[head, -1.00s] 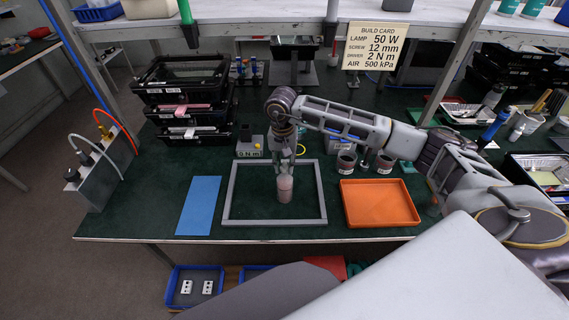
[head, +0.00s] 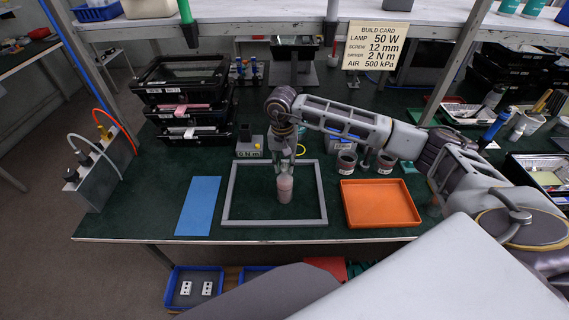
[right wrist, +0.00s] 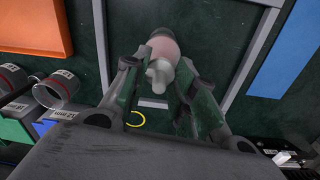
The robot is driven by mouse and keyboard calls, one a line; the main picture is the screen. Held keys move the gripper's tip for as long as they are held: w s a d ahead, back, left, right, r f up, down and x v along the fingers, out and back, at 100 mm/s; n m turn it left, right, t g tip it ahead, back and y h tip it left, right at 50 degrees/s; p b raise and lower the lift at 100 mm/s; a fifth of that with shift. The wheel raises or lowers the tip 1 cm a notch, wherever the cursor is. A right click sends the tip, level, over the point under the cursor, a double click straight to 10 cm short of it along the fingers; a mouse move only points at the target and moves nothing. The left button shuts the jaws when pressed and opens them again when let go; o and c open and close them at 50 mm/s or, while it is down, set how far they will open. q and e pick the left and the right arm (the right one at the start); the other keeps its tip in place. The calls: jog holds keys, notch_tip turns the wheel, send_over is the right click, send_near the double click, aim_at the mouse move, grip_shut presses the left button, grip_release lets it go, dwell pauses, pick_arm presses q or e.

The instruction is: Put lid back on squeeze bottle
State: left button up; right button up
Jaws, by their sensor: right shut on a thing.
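The squeeze bottle (head: 285,190), with pinkish contents, stands upright inside a grey square frame on the green bench top. It also shows in the right wrist view (right wrist: 162,47). My right gripper (head: 286,166) points down directly above the bottle. In the right wrist view its fingers (right wrist: 158,72) are on both sides of the pale lid with its nozzle (right wrist: 158,76), and they are shut on it. The lid is in line with the bottle's top; I cannot tell whether it is seated. My left gripper is not in view.
The grey frame (head: 323,190) surrounds the bottle. A blue mat (head: 198,206) lies left of it and an orange tray (head: 380,204) right. Stacked black boxes (head: 186,95) and a grey box with hoses (head: 95,178) are at left.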

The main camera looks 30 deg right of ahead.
jog(key=shift+f+b, duration=0.2)
jog(key=shift+b, duration=0.45)
dwell(1.7)
dwell(0.3)
jog(key=o, duration=0.8)
jog(key=shift+o, duration=0.2)
jog(key=o, duration=0.5)
jog(key=shift+r, duration=0.2)
jog(key=shift+r+p, duration=1.35)
jog(key=shift+r, duration=2)
